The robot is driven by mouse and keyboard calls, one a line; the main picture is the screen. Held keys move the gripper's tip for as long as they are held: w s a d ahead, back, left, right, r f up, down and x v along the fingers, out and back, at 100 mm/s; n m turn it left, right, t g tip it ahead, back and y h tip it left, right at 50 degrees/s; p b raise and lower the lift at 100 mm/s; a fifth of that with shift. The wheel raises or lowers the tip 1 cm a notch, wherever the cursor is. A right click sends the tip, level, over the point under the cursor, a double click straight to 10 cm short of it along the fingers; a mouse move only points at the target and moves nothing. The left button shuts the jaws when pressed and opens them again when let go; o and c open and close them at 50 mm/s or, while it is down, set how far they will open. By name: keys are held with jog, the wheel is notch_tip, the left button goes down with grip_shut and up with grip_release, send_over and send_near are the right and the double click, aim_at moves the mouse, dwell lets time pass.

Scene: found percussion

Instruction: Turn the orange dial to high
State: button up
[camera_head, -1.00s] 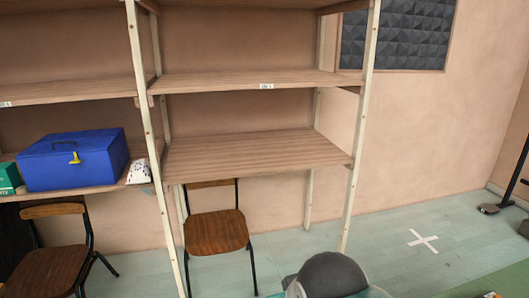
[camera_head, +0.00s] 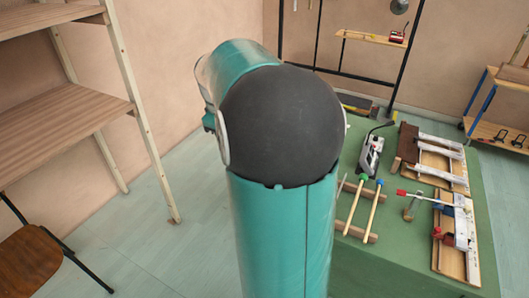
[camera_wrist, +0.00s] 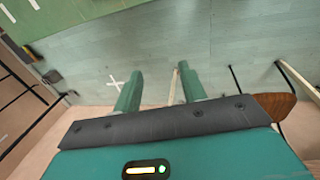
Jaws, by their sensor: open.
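I cannot make out an orange dial in either view. On the green table (camera_head: 400,265) in the head view stands a grey device (camera_head: 372,155) with a dark cable, too small to tell whether it carries a dial. My gripper (camera_wrist: 160,70) shows in the wrist view with its two teal fingers apart and nothing between them. It points over bare floor. The gripper is not visible in the head view, where my arm fills the middle and hides part of the table.
The table also holds sticks with green and blue tips (camera_head: 374,205) on wooden bars, a red-tipped mallet (camera_head: 415,195) and wooden boards with fittings (camera_head: 458,235). Wooden shelves (camera_head: 65,130) and a chair (camera_head: 30,262) stand left. The floor between shelves and arm is clear.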

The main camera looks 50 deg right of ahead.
jog(key=s+d+f+y, duration=0.1)
jog(key=s+d+f, duration=0.3)
jog(key=d, duration=0.5)
jog(key=s+d+f, duration=0.5)
jog(key=d, duration=0.3)
jog(key=s+d+f+y, duration=0.1)
jog(key=s+d+f, duration=0.3)
jog(key=d, duration=0.5)
jog(key=shift+g, duration=0.4)
notch_tip(320, 180, down, 13)
jog(key=shift+s+d+f, duration=0.1)
jog(key=shift+f, duration=0.1)
jog(key=shift+c, duration=0.2)
grip_shut()
